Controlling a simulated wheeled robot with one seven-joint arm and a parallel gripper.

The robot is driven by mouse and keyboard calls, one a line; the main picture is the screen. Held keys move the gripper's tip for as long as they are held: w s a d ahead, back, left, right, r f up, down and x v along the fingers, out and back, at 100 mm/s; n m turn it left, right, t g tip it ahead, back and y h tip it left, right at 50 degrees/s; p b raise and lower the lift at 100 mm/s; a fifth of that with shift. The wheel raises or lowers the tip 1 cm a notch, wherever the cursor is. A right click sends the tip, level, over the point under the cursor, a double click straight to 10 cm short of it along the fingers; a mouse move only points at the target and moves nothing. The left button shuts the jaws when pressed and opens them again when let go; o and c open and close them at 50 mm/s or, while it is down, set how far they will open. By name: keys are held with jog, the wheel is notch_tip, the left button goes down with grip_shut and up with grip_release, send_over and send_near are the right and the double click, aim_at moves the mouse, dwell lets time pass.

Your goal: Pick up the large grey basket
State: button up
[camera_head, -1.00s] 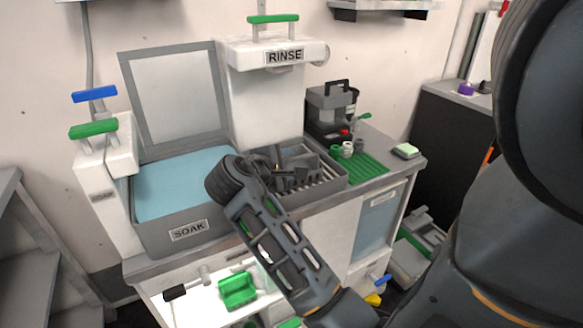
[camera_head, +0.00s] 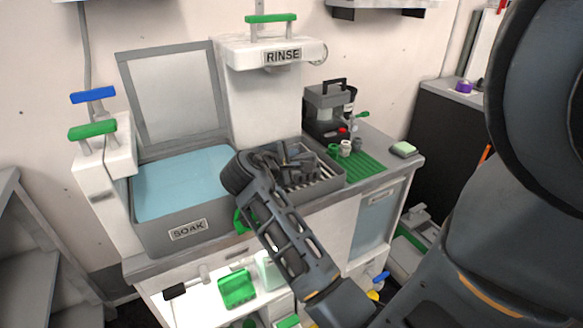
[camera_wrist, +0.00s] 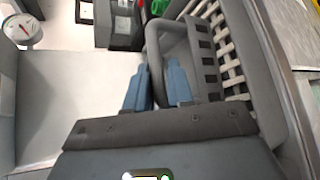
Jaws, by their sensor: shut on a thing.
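The large grey basket (camera_head: 330,184) sits on the counter in front of the RINSE unit, with pale slats inside. In the wrist view the basket (camera_wrist: 262,45) fills the upper right, with its slotted wall and a grey looped handle (camera_wrist: 154,38). My gripper (camera_wrist: 158,66) has its two blue fingers on either side of the handle and is shut on it. In the head view my wrist and forearm hide the basket's left side. The dark gripper parts over the basket are hard to tell apart there.
The SOAK basin (camera_head: 187,228) with blue liquid and a raised lid stands left of the basket. A green mat (camera_head: 365,168) with small fittings and a grey-black machine (camera_head: 326,108) are at the right. Below is an open shelf with a green tray (camera_head: 238,288).

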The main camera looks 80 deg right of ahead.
grip_shut()
jog(key=shift+r, duration=0.1)
